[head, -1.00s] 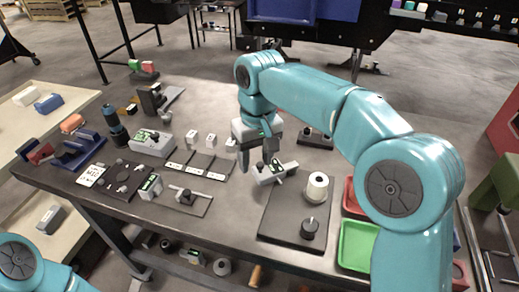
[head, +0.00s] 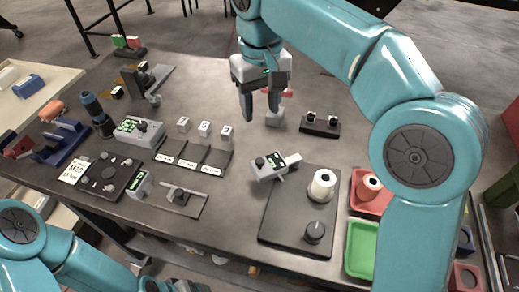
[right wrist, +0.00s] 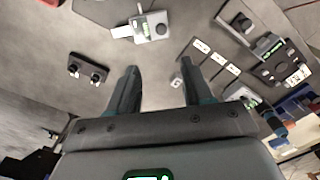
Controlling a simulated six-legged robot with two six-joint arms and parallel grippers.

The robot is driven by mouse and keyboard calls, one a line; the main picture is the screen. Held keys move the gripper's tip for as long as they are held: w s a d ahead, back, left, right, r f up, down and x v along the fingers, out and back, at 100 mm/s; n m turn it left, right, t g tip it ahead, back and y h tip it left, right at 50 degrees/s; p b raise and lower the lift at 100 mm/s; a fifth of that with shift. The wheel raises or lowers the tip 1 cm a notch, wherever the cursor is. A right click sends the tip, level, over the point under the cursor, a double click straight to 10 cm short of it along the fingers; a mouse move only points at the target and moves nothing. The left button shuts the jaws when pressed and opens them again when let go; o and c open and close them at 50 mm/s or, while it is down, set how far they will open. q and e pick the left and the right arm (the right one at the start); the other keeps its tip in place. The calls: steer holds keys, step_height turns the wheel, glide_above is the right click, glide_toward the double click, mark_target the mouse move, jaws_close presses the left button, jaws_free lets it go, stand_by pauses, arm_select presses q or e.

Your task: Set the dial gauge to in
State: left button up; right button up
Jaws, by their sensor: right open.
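A small grey gauge with a lit green display, a dark round knob and a light stem, which looks like the dial gauge (head: 269,168), lies at the left edge of a dark plate. It also shows at the top of the right wrist view (right wrist: 151,27). Its display text is too small to read. My right gripper (head: 261,116) is open and empty, apart from the gauge and behind it in the head view. Its two fingers also show in the right wrist view (right wrist: 160,78). My left arm is at the lower left; its gripper (head: 168,286) is barely visible at the bottom edge.
The dark plate (head: 281,229) bears a white spool (head: 322,186) and black knob (head: 314,232). Red (head: 369,203) and green (head: 361,249) trays stand right. A black two-post block (head: 320,126) stands behind. Three labelled bays (head: 187,161) and another display box (head: 139,130) stand left.

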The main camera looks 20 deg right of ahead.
mark_target(260, 160)
steer(key=f, duration=0.5)
steer(key=f+b, duration=0.1)
steer(key=f, duration=0.8)
steer(key=shift+s+a+f, duration=0.2)
steer(key=shift+s+f, duration=0.15)
steer(key=shift+s, duration=0.05)
steer(key=shift+w+d+f, duration=0.1)
steer(key=shift+w+f, duration=0.1)
steer(key=shift+f, duration=0.45)
steer(key=shift+s+r, duration=0.1)
steer(key=shift+s, duration=0.05)
jaws_close()
